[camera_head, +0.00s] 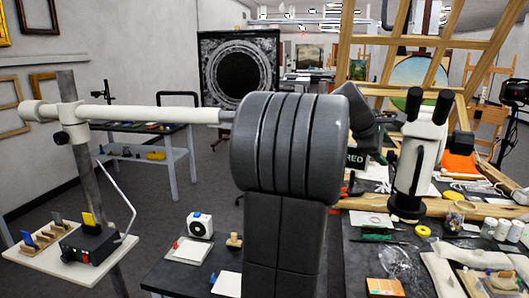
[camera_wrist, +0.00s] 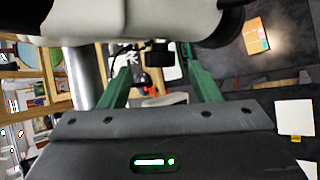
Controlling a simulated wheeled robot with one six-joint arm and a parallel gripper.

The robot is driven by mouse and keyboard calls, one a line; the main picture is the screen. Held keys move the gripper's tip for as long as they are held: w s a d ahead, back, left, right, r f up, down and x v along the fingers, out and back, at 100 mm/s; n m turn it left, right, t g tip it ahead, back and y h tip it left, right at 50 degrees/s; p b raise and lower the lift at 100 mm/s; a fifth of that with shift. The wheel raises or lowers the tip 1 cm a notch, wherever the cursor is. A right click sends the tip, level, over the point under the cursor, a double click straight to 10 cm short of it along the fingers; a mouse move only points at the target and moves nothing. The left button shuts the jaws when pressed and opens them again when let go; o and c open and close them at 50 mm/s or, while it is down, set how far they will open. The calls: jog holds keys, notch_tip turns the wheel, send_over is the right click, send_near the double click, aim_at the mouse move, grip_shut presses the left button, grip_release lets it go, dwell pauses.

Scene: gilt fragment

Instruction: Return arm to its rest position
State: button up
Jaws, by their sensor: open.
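My arm's thick dark grey link stands upright in the middle of the head view and hides part of the bench and room behind it. My gripper (camera_wrist: 158,62) shows in the wrist view as two green fingers spread apart on a dark body with a small lit strip. It is open, and I see nothing held between the fingers. Small items behind the fingers are too blurred to name. In the head view the gripper itself cannot be made out.
A white microscope (camera_head: 418,155) stands on the cluttered bench at right. A pale horizontal boom (camera_head: 150,114) on a post reaches towards my arm from the left. A white board (camera_head: 45,262) with small tools is at lower left. A large pale body crosses the wrist view's top, close by.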

aim_at(388, 154)
jog(key=shift+p+x, duration=0.3)
jog(key=shift+x, duration=2)
jog(key=shift+a+r, duration=0.1)
